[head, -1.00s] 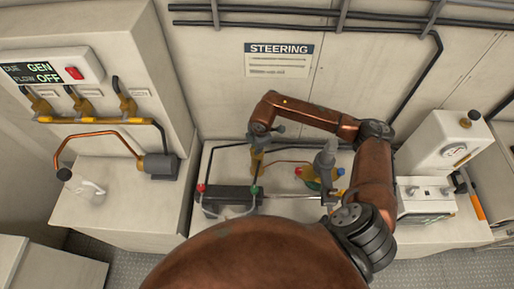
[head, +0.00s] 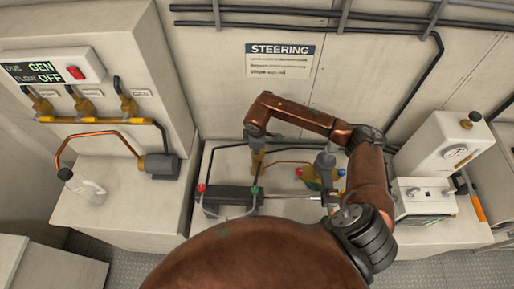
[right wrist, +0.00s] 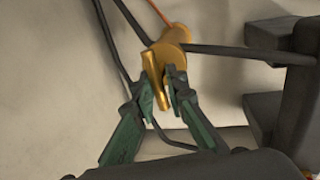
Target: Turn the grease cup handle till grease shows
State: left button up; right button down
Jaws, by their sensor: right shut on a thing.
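The brass grease cup (head: 257,166) stands behind the dark cylinder on the white bench, below my right gripper (head: 257,143). In the right wrist view, my right gripper (right wrist: 162,91) has its green fingers closed about the flat brass handle (right wrist: 153,80) of the grease cup (right wrist: 174,42). The handle stands between the two fingertips. I cannot make out any grease around the cup. My left gripper is not in view.
The dark cylinder (head: 226,200) with red and green fittings lies at the bench front. A grey post (head: 325,165) with brass fittings stands to its right. A white instrument box (head: 422,196) is farther right. A white jug (head: 88,188) stands at left.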

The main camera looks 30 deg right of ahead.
jog(key=shift+d, duration=0.2)
jog(key=c, duration=2)
grip_release()
jog(key=shift+c, duration=0.2)
jog(key=shift+o, duration=0.4)
jog(key=shift+a, duration=0.1)
notch_tip(320, 180, up, 12)
jog(key=s+a, duration=0.1)
jog(key=s, duration=0.1)
jog(key=shift+f, duration=0.15)
